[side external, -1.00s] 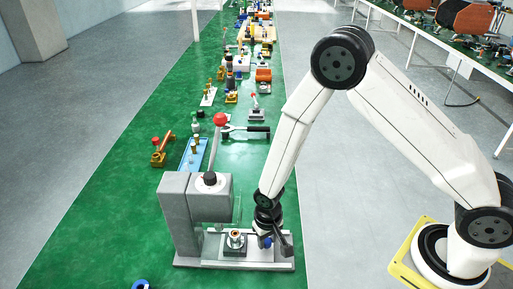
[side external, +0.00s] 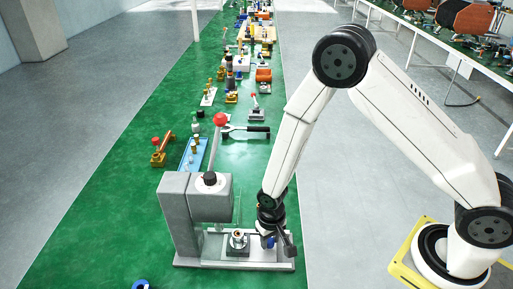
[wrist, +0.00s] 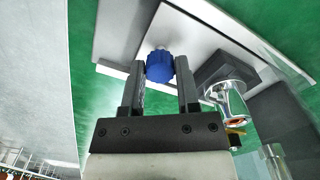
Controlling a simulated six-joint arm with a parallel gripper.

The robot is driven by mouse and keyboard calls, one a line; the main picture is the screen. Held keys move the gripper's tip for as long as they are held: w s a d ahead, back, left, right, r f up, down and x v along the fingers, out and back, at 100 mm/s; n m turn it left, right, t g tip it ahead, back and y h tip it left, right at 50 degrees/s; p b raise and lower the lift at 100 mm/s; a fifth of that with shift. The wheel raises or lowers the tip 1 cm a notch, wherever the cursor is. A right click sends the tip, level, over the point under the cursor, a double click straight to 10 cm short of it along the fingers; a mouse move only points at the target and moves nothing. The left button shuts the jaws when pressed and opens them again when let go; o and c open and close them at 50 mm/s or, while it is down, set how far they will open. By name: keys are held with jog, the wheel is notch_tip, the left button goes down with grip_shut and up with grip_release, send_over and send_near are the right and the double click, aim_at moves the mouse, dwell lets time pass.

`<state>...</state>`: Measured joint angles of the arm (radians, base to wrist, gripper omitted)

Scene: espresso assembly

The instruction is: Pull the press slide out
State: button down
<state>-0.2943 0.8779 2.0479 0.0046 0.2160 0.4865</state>
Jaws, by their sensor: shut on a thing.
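The grey press (side external: 180,215) stands on the green table, with its red-knobbed lever (side external: 220,119) raised. The press slide (side external: 213,245) is a pale plate on the press base, carrying a metal holder with a small part (side external: 238,240); the holder also shows in the wrist view (wrist: 230,100). A blue knob (wrist: 159,67) sits at the slide's end. My gripper (wrist: 160,75) is shut on this blue knob, one finger on each side. In the side view my gripper (side external: 270,241) is low over the right end of the base and partly hides the knob.
A blue tray (side external: 193,154) and a brass part (side external: 160,156) lie behind the press. A black-handled tool (side external: 245,130) lies farther back. A blue ring (side external: 141,284) is at the front edge.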

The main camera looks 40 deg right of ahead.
jog(key=s+d, duration=0.5)
jog(key=shift+c, duration=1.7)
grip_release()
jog(key=shift+w, duration=0.1)
jog(key=shift+r, duration=0.2)
jog(key=shift+r, duration=3.7)
